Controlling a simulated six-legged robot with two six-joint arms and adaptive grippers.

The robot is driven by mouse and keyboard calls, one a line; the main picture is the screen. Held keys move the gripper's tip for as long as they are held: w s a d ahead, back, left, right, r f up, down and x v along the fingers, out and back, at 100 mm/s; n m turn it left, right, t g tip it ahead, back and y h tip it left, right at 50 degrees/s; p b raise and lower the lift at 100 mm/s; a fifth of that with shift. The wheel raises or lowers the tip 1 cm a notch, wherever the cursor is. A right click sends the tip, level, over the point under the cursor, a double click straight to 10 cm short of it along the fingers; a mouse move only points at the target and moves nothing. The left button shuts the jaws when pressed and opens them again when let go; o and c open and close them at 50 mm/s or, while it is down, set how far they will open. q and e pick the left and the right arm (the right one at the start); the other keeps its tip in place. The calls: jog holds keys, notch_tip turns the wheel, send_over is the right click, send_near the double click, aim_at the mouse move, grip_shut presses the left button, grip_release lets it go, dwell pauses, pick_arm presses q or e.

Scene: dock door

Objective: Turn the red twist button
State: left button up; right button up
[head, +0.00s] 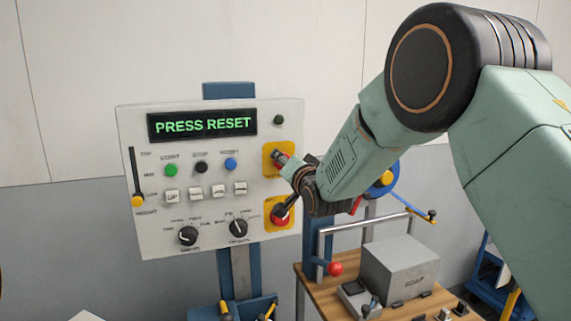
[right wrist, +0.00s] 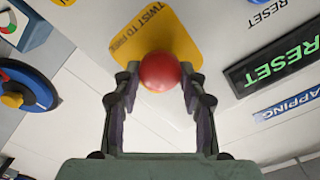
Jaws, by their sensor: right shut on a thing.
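The red twist button (right wrist: 160,72) is a round red knob on a yellow plate (right wrist: 165,30) lettered "TWIST TO". In the head view it is mostly hidden behind my gripper on the upper yellow plate (head: 269,150), at the right side of the control panel. My right gripper (right wrist: 158,82) has a finger on each side of the knob and is shut on it. In the head view, the right gripper (head: 284,163) reaches the panel from the right. My left gripper is not in view.
The panel's display (head: 203,124) reads "PRESS RESET". A lower yellow plate (head: 270,203) carries a red and dark control close below my gripper. A blue wheel (head: 400,183) and a bench with a grey box (head: 399,267) stand to the right.

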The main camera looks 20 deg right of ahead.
dwell(0.3)
jog(key=o, duration=1.1)
jog(key=s, duration=1.2)
jog(key=shift+s+d, duration=0.1)
jog(key=shift+d, duration=0.15)
jog(key=shift+o, duration=0.2)
